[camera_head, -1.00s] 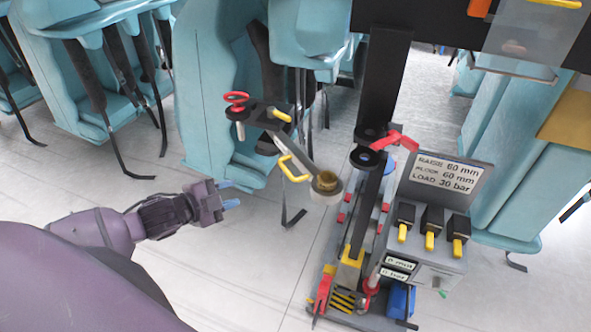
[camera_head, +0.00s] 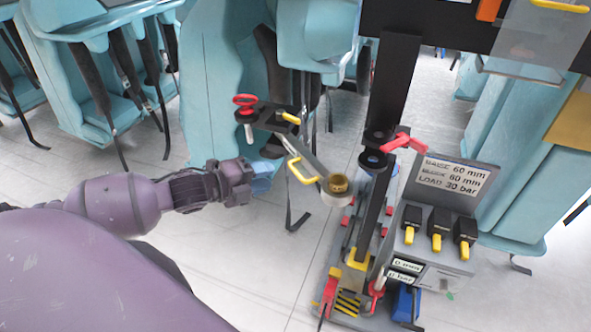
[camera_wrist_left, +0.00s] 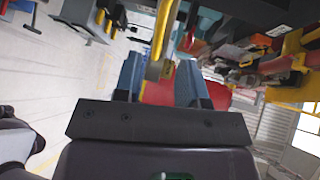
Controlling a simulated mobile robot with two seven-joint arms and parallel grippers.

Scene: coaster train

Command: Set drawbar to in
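A dark upright bar (camera_head: 395,90) runs down to a joint with a red lever (camera_head: 403,141). A second dark bar (camera_head: 374,205) continues below it; I cannot tell which part is named the drawbar. Left of the joint, a grey swing arm (camera_head: 308,158) carries a yellow handle (camera_head: 302,171), a brass-topped cylinder (camera_head: 338,186) and a red ring knob (camera_head: 245,100). My left gripper (camera_head: 262,176) is left of the yellow handle, apart from it in the head view. Its blue fingers (camera_wrist_left: 160,82) are spread with nothing visibly gripped. A yellow bar (camera_wrist_left: 163,28) shows beyond them. My right gripper is out of view.
A control box with yellow-tipped levers (camera_head: 437,240) and a sign reading 60 mm, 60 mm and 30 bar (camera_head: 452,178) stands on the right. Teal seats (camera_head: 215,80) line the back. Pale floor (camera_head: 255,265) is clear at the lower middle.

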